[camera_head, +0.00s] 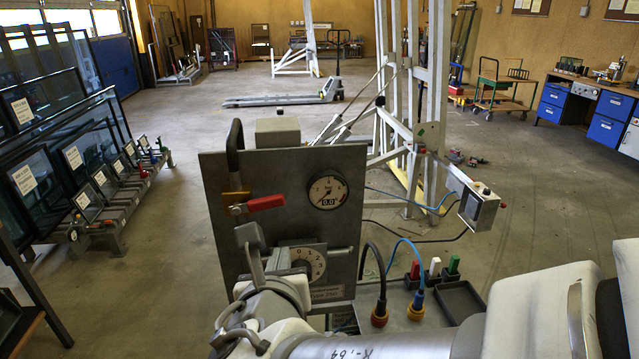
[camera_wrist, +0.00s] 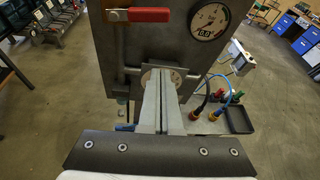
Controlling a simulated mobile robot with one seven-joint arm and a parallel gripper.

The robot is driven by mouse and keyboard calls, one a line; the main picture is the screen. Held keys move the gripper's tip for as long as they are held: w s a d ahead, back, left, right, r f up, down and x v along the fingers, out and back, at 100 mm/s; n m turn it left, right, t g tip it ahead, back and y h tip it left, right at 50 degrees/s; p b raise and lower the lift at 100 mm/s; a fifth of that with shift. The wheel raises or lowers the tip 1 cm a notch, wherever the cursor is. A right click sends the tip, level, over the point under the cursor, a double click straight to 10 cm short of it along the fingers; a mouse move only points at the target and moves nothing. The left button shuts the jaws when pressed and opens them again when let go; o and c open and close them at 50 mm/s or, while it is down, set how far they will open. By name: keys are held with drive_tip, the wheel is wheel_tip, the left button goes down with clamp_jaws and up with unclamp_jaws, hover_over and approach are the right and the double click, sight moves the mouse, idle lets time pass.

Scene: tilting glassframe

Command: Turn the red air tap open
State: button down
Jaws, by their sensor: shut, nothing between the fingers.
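The red air tap (camera_head: 265,203) is a flat red lever on a brass fitting at the left of a grey upright panel (camera_head: 215,185). The lever lies nearly level and points right, crosswise to the upright pipe. The red lever also shows at the top of the wrist view (camera_wrist: 149,15). My gripper (camera_wrist: 161,72) is shut and empty, its two long grey fingers side by side. In the picture its tips lie below the lever, in front of the numbered dial (camera_wrist: 172,76). The lever and fingers look apart. In the head view my wrist hides most of the fingers.
A round gauge (camera_head: 328,190) reading about 0.0 sits right of the tap. A black hose (camera_head: 235,140) rises above it. Cable plugs (camera_head: 415,305), coloured switches (camera_head: 435,268) and a black tray (camera_head: 460,299) lie to the right. Glass panes (camera_head: 60,150) stand on the left.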

sight(258, 204)
drive_tip(key=w+a+f+n+b, duration=0.1)
drive_tip(key=w+a+f+b, duration=0.15)
drive_tip(key=w, duration=0.65)
drive_tip(key=r+p, duration=0.1)
drive_tip(key=a+r+p, duration=0.1)
drive_tip(key=r+p, duration=0.1)
drive_tip(key=shift+s+a+r+y, duration=0.1)
drive_tip(key=shift+r+y, duration=0.05)
drive_tip(key=shift+y, duration=0.15)
